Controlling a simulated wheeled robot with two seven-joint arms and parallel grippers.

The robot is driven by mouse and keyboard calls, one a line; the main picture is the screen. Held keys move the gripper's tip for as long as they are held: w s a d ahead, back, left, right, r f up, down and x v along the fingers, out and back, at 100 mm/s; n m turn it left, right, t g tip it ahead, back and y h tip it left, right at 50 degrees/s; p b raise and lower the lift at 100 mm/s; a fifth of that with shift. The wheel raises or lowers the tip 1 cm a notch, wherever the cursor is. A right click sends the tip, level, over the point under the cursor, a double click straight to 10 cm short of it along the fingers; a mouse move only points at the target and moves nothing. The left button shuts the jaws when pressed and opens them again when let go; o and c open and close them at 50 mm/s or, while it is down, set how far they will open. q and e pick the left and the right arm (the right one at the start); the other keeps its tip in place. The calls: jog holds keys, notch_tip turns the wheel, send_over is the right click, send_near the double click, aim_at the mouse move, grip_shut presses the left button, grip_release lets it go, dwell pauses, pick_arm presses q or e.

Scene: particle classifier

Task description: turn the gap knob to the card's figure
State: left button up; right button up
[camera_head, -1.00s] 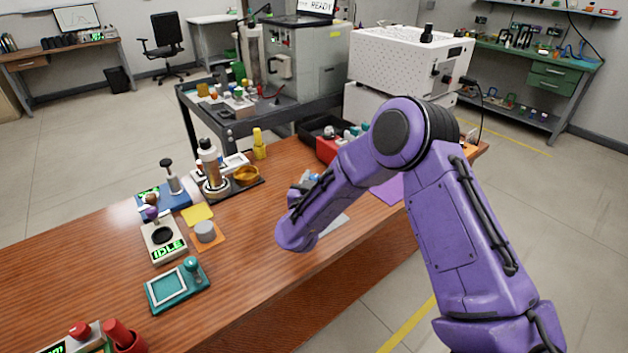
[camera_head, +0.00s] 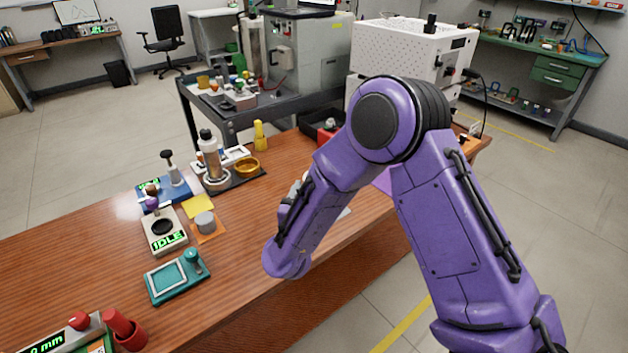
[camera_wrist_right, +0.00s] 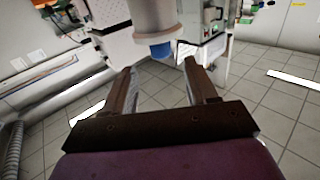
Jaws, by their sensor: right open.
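A device with a lit display reading "0 mm" (camera_head: 48,345) is cut off at the lower left of the head view. A red knob (camera_head: 78,321) sits on top of it. A small orange and green patch (camera_head: 100,346) shows at its front, and I cannot tell whether it is the card or read any figure. My right gripper (camera_wrist_right: 158,68) is open in the wrist view, with nothing between its fingers. In the head view my purple right arm hides this gripper. My left gripper is not in view.
A red cup-like object (camera_head: 125,330) stands beside the device. A teal tray (camera_head: 175,277), a scale reading IDLE (camera_head: 165,232) and a grey cylinder (camera_head: 204,223) stand farther along the wooden table (camera_head: 90,262). The table's middle front is clear.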

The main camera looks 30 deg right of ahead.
jog(key=shift+v, duration=1)
